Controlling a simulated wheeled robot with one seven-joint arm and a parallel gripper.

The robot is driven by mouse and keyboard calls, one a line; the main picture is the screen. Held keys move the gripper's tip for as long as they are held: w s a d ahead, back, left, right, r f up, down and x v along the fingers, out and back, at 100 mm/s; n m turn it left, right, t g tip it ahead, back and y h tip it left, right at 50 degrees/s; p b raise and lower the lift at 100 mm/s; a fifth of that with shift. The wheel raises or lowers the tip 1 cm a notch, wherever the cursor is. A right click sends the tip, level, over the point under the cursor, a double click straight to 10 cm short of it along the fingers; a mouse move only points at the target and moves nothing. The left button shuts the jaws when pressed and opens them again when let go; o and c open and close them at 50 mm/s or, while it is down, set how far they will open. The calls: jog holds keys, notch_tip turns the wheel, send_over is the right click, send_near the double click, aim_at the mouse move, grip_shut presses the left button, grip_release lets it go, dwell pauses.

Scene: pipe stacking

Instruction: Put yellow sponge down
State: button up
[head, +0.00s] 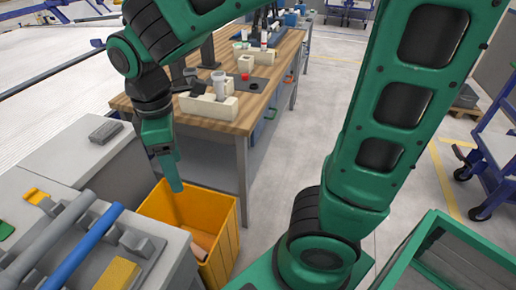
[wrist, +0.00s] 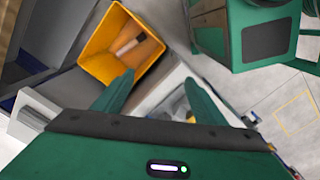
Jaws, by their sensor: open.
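A yellow block that looks like the sponge (head: 118,275) lies on the grey bench top at the lower left of the head view, near the bench's front edge. My gripper (head: 170,182) points down above the left side of the orange bin, up and to the right of the sponge in the picture. In the wrist view my gripper (wrist: 161,90) has its two fingers spread, with nothing held between them. A small yellow patch shows beside the right finger there; I cannot tell what it is.
The orange bin (head: 226,232) stands on the floor beside the bench; a pale item (wrist: 128,46) lies inside. Blue and grey pipes (head: 85,242) rest on bench holders. A wooden table (head: 262,92) with parts stands behind.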

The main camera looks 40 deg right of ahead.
jog(key=s+d+m, duration=0.4)
jog(key=d+m, duration=0.6)
jog(key=d, duration=0.6)
jog(key=s+d+f+m, duration=0.1)
jog(key=s+d+m, duration=0.8)
jog(key=s, duration=0.1)
jog(key=shift+s+d+m, duration=0.25)
jog(key=shift+m, duration=0.05)
jog(key=shift+w+f, duration=0.15)
jog(key=shift+w+f, duration=0.2)
jog(key=shift+w, duration=0.25)
